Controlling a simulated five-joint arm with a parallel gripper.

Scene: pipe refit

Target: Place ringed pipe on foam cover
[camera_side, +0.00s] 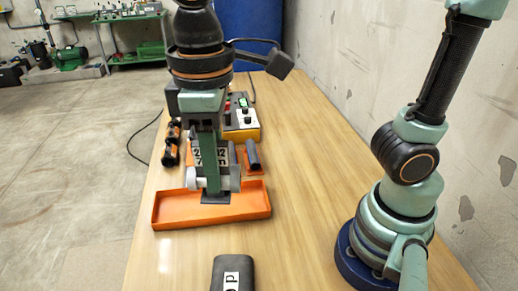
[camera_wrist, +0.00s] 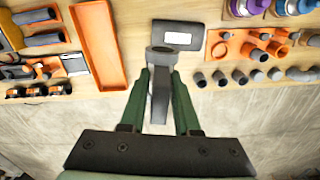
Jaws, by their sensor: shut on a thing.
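My gripper (camera_wrist: 161,78) is shut on a grey pipe (camera_wrist: 160,98) with a wider ring-like end, held between the green fingers in the wrist view. In the side view my gripper (camera_side: 212,192) hangs over the orange tray (camera_side: 165,217), whose long side shows in the wrist view (camera_wrist: 97,42). I cannot tell its exact height above the tray. A dark grey rounded block with a white label, seemingly the foam cover (camera_side: 246,276), lies in front of the tray, apart from it. In the wrist view the block (camera_wrist: 195,44) is just beyond the pipe's ringed end.
An orange board (camera_wrist: 215,48) with several short pipes stands right in the wrist view, near grey and purple fittings. Dark cylinders (camera_side: 172,143) and a yellow-based control box (camera_side: 243,134) stand behind the tray. Bare wood (camera_side: 305,170) lies right of the tray.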

